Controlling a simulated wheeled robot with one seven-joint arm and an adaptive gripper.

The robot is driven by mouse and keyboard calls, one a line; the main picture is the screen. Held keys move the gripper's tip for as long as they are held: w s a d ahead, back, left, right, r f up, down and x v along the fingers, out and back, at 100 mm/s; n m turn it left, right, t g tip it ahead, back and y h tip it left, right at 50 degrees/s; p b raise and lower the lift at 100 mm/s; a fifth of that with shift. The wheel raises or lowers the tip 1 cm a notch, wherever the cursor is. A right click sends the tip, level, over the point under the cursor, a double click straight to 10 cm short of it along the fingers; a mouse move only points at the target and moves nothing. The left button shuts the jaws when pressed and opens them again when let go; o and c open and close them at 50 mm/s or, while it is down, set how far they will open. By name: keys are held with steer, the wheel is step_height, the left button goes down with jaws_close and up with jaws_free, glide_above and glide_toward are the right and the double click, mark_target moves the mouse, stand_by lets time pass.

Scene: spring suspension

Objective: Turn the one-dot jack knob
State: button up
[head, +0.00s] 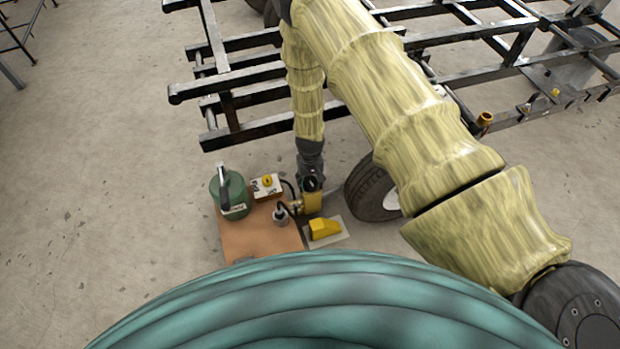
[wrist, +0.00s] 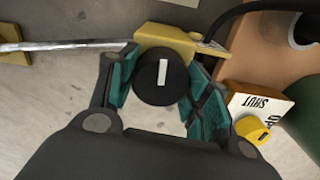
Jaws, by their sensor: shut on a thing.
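In the wrist view a round black knob (wrist: 146,91) with a white bar on its face sits between my gripper's green finger pads. I see no single dot on it. My gripper (wrist: 164,76) is shut on this knob, a pad on each side. The knob is in front of a yellow jack body (wrist: 172,38). In the head view the yellow jack (head: 312,203) stands beside the tyre, and my gripper (head: 311,172) reaches down onto it from above, hiding most of the knob.
A brown board (head: 255,240) carries a green canister (head: 233,194). A yellow wedge (head: 325,228), a tyre (head: 370,192) and a black frame (head: 240,77) surround the jack.

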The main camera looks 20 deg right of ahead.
mark_target(310, 180)
steer(key=m+p, duration=0.3)
steer(key=m, duration=0.2)
steer(key=shift+m, duration=0.3)
stand_by(0.4)
steer(key=o, duration=1)
steer(key=shift+o, duration=0.2)
steer(key=shift+r, duration=0.15)
step_height(310, 180, up, 12)
steer(key=shift+f, duration=0.2)
